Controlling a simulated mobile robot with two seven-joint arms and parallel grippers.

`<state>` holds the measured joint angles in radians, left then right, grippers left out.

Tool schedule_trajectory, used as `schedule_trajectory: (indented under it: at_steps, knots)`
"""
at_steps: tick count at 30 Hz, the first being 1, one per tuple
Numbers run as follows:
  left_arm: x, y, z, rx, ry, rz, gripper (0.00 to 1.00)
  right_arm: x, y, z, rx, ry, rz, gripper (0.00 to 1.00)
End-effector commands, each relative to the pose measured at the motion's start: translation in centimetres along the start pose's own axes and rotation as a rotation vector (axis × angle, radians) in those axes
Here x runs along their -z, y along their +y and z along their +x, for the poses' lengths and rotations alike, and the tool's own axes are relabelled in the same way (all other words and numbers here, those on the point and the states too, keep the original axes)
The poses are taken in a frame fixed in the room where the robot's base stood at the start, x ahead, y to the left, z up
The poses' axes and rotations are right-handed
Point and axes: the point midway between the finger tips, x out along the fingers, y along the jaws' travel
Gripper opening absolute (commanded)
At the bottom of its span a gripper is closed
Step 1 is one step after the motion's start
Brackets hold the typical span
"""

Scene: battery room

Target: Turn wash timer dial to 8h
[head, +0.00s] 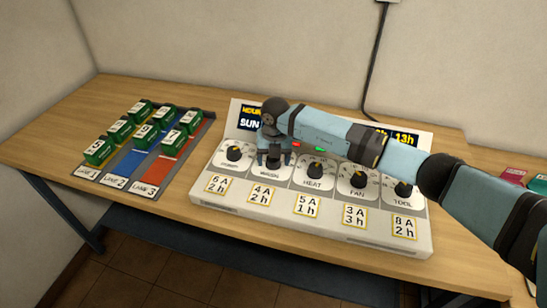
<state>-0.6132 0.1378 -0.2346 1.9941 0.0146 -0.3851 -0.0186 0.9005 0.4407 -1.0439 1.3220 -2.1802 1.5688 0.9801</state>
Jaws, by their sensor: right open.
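The timer panel (210,197) is a pale sloped console with a row of round dials with black knobs. The wash dial (272,173) is second from the left, and its knob is mostly hidden by my right gripper. A card reading 4A 2h (261,195) sits below it. My right gripper (273,163) points down over the wash dial, its fingers open on either side of the knob. I cannot tell whether they touch the knob. The dial's pointer and hour marks are hidden. My left gripper is out of view.
Other dials are the leftmost one (235,153), heat (314,170), fan (358,180) and tool (403,188). My right arm crosses the display board (427,139). Green battery blocks (98,150) stand on coloured lanes at left. Red and green items lie at far right.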

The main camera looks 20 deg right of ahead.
Motion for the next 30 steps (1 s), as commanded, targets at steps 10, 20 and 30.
schedule_trajectory:
  at_steps: [10, 20, 30]
  knots:
    - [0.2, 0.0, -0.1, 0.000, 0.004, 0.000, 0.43, 0.0, 0.0, 0.0, 0.000, 0.000, -0.001, 0.30]
    - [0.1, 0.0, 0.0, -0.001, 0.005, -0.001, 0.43, 0.0, 0.0, 0.0, 0.000, 0.000, -0.023, 0.20]
    - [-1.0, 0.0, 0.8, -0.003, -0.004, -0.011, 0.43, -0.1, 0.1, 0.1, 0.000, 0.003, -0.211, 0.20]
